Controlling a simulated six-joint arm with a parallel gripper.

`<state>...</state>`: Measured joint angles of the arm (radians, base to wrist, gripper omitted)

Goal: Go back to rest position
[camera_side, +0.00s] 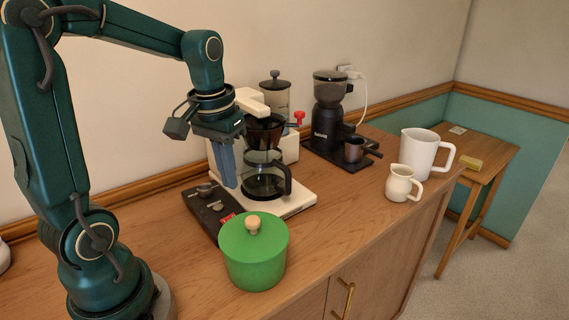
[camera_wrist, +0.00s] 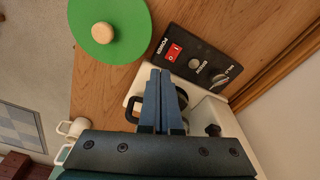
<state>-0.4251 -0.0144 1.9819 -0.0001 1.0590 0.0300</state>
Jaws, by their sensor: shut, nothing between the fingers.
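My gripper (camera_side: 226,181) points down over the black control panel side of the coffee machine, just left of its glass carafe (camera_side: 262,182). Its blue fingers are closed together and empty; they also show in the wrist view (camera_wrist: 160,80). The white coffee machine (camera_side: 296,206) stands on the wooden cabinet top. Its black control panel (camera_side: 206,212) has knobs and a red power switch (camera_wrist: 174,52). I cannot tell whether the fingers touch the machine.
A green lidded pot (camera_side: 255,262) stands in front of the panel. A black grinder (camera_side: 329,115), a portafilter (camera_side: 357,150), a cream jug (camera_side: 402,184) and a white mug (camera_side: 421,154) stand to the right. The wall is close behind.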

